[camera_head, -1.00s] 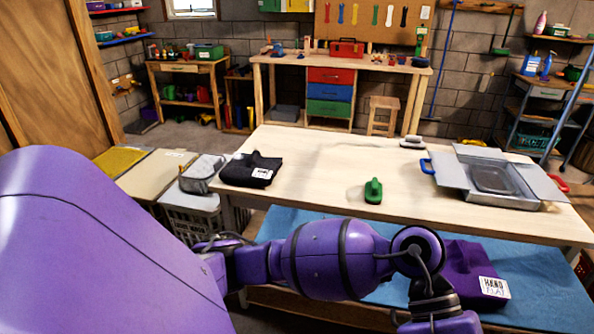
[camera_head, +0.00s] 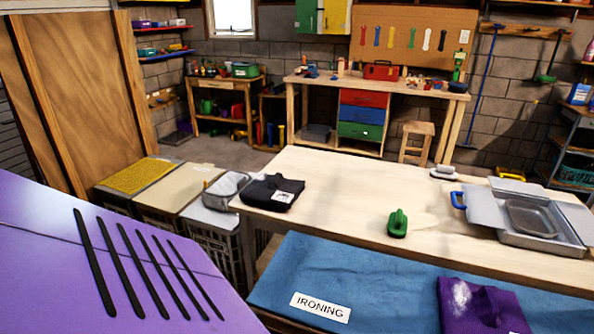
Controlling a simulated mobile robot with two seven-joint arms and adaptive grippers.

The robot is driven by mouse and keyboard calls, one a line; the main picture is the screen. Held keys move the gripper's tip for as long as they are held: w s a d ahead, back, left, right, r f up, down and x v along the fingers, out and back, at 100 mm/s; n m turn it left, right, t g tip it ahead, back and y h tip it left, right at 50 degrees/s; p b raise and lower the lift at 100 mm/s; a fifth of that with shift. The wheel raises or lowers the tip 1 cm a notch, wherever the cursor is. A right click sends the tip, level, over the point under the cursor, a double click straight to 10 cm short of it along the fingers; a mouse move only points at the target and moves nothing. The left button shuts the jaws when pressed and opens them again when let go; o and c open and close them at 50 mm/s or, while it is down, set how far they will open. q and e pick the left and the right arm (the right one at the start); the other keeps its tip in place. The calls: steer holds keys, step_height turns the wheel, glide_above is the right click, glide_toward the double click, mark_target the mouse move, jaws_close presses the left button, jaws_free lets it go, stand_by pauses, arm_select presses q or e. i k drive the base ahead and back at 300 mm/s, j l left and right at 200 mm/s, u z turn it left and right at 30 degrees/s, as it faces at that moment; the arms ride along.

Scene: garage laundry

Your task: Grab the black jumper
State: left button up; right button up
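The black jumper (camera_head: 268,193) lies folded on the left end of the light wooden table (camera_head: 345,190), near its left edge. A small white label shows on its right part. Neither of my grippers shows in the head view. Nothing is touching the jumper from above.
A grey cloth (camera_head: 228,187) lies left of the jumper, over bins. A green iron-like object (camera_head: 397,224) and an open grey case (camera_head: 545,240) stand on the table. A purple garment (camera_head: 480,305) lies on the blue ironing mat (camera_head: 390,275) in front.

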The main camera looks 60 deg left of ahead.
mark_target(276, 192)
steer(key=i+u, duration=0.25)
steer(key=i, duration=0.15)
steer(key=i+l+u, duration=0.25)
steer(key=i, duration=0.15)
